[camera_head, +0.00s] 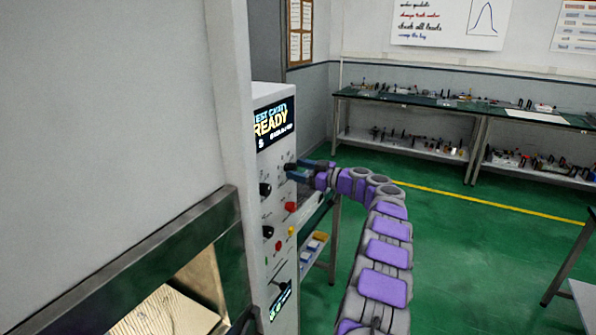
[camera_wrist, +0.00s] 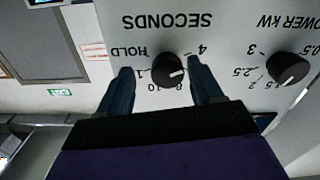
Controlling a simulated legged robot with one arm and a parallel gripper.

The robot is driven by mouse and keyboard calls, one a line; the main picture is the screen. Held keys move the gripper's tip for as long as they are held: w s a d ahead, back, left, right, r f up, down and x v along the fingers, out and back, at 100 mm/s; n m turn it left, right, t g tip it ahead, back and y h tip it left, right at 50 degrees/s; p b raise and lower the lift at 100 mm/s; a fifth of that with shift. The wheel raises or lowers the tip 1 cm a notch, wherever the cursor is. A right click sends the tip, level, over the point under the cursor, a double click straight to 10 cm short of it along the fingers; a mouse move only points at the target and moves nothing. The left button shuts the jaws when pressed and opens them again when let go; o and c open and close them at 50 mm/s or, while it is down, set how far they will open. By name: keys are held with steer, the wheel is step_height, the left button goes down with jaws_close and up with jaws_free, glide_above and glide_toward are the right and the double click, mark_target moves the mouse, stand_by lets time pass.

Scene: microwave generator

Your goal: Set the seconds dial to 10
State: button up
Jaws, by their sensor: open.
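The black seconds dial (camera_wrist: 168,70) is on the pale control panel, under the upside-down word SECONDS in the wrist view. Its white mark points right and slightly down, toward the right finger. A 4 shows at its upper right, HOLD at its upper left and a 10 below it; other numbers are partly hidden by the fingers. My gripper (camera_wrist: 160,68) is open, with one blue finger on each side of the dial; I cannot tell whether either touches it. In the head view my gripper (camera_head: 300,171) is at the panel's upper right, covering the dial.
The black power kW dial (camera_wrist: 287,68) sits close to the right finger in the wrist view. Black knobs, a red button (camera_head: 290,207) and a lit READY display (camera_head: 272,122) are on the panel (camera_head: 283,185). Open green floor lies right of my arm.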

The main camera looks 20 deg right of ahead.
steer(key=shift+w+a+r, duration=0.15)
steer(key=shift+w+a, duration=0.05)
steer(key=shift+a, duration=0.65)
steer(key=shift+d, duration=0.4)
steer(key=c, duration=0.5)
steer(key=shift+a, duration=0.15)
steer(key=c, duration=0.6)
steer(key=shift+r, duration=0.1)
